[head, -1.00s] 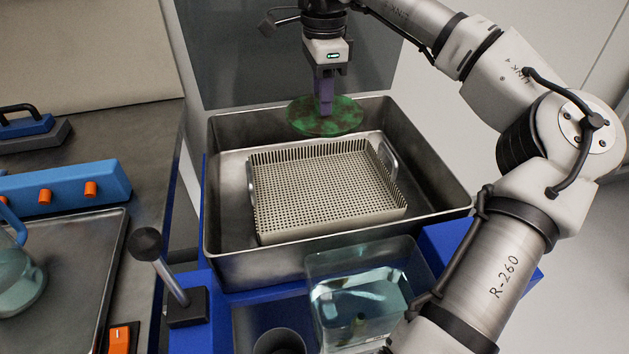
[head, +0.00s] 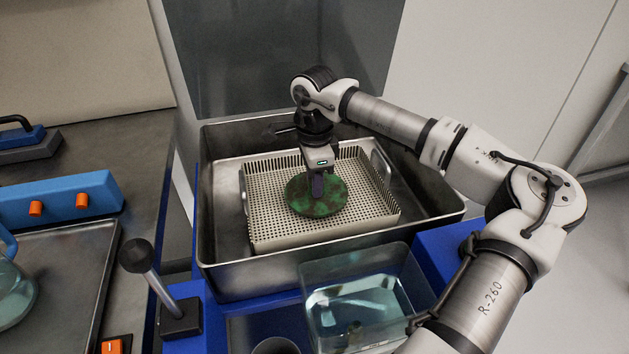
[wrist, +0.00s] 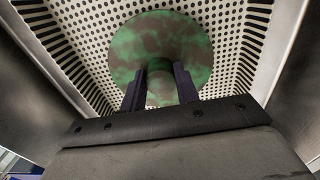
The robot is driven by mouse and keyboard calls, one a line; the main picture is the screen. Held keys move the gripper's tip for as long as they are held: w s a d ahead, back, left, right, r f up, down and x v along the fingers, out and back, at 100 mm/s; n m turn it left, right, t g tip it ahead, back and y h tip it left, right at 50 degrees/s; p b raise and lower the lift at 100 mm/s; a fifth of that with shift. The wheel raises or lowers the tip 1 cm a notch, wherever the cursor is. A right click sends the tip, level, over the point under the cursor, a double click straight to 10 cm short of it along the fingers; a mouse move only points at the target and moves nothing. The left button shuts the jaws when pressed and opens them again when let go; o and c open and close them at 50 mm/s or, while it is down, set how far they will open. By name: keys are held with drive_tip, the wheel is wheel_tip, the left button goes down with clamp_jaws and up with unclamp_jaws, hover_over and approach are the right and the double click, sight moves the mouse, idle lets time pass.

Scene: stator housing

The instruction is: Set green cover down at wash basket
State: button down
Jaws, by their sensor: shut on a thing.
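The green cover (head: 330,203) is a round disc mottled green and brown. It lies flat within the walls of the perforated wash basket (head: 375,220), near the basket's middle. My gripper (head: 317,190) points down over it and is shut on its central knob. In the wrist view the two dark fingers of my gripper (wrist: 160,88) stand on either side of the knob, with the cover (wrist: 190,45) filling the top middle above the basket's holes (wrist: 85,25). Whether the cover's underside touches the basket floor is hidden.
The basket stands in a deep metal basin (head: 222,235). In front is a clear container of liquid (head: 360,300). A black-knobbed lever (head: 150,275) stands at front left. A bench at left carries a blue rack (head: 60,200) and a metal tray (head: 70,270).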

drive_tip(key=shift+f, duration=0.45)
drive_tip(key=shift+f, duration=0.2)
drive_tip(key=c, duration=1)
unclamp_jaws()
drive_tip(key=shift+r, duration=0.1)
drive_tip(key=shift+c, duration=0.2)
drive_tip(key=shift+r, duration=0.1)
wheel_tip(320, 180, up, 12)
